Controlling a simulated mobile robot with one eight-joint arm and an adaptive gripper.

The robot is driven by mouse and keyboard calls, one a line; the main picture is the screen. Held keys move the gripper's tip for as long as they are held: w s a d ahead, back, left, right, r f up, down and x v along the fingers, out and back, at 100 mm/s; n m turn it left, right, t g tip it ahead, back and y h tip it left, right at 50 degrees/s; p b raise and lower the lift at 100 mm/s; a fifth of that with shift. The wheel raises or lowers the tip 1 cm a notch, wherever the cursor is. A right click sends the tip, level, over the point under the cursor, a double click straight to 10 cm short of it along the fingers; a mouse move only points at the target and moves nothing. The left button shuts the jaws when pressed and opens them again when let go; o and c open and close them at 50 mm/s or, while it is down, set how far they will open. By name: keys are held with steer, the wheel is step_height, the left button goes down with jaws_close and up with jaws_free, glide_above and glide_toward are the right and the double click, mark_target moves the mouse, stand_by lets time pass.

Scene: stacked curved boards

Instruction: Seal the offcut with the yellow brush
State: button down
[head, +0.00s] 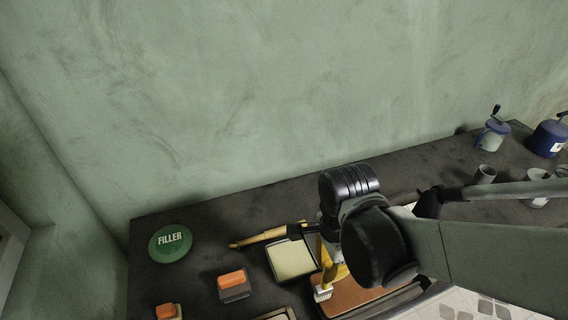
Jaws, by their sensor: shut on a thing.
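My arm reaches in from the right, and its black wrist hides most of my gripper (337,254). My gripper is shut on the yellow brush (328,272), which points down with its pale bristles (322,295) lowest. The bristles are over or at the left part of an orange-brown board (352,296), which may be the offcut. I cannot tell whether they touch it. The wrist hides part of this board.
A pale square tray or pad (292,260) lies just left of the brush, with a wooden-handled tool (262,236) behind it. Orange-topped blocks (232,284) and a green FILLER tin (170,243) stand farther left. Blue-topped pots (493,135) stand at the far right of the dark bench (215,222).

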steer(key=shift+r+p, duration=0.7)
steer(key=shift+r, duration=0.05)
step_height(320, 180, up, 6)
steer(key=p, duration=0.5)
stand_by(1.2)
